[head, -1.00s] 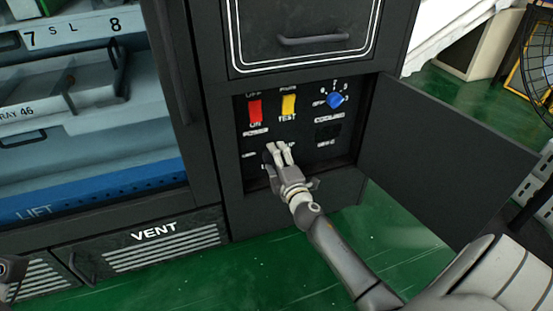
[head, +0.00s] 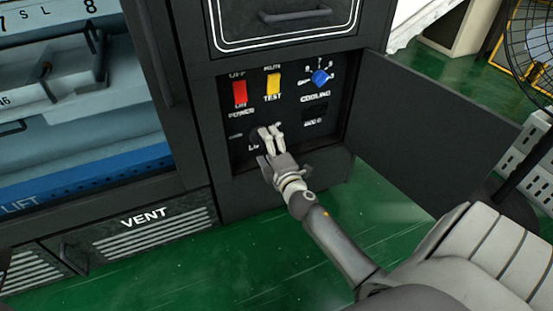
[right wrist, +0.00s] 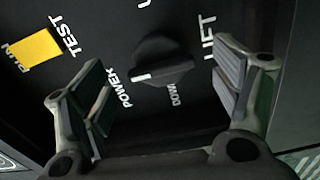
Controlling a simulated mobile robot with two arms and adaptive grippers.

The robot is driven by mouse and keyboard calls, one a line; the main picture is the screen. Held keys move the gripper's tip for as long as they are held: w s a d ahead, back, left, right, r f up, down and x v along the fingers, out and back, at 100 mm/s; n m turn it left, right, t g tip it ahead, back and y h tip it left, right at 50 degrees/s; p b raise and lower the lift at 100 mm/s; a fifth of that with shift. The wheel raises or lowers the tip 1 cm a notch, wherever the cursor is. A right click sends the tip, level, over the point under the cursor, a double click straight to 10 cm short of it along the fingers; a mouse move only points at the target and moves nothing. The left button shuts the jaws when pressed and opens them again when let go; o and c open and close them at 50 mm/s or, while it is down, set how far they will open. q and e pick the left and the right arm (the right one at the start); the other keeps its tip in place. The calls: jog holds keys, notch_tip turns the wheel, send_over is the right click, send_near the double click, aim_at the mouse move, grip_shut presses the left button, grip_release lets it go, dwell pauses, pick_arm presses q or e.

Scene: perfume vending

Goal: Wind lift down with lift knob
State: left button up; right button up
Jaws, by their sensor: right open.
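The lift knob (right wrist: 165,68) is a round black dial with a raised grip bar and a white mark at its left end in the right wrist view. The word LIFT stands to its right, and a partly hidden DOWN label lies below it. My right gripper (head: 270,132) is at the lower left of the control panel (head: 290,135), its fingers hiding most of the knob in the head view. Its fingers are open, one on each side of the knob; contact cannot be told. The blue lift (head: 95,182) is low in the cabinet at left. My left gripper is not in view.
Above the knob are a red power switch (head: 239,93) and a yellow test switch (head: 273,87). A blue cooling dial (head: 320,77) is at upper right. The open panel door (head: 430,135) bounds the right side. A vent (head: 145,235) lies low at left.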

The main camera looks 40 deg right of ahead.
jog(key=v, duration=0.8)
jog(key=shift+s, duration=0.4)
jog(key=shift+a, duration=0.15)
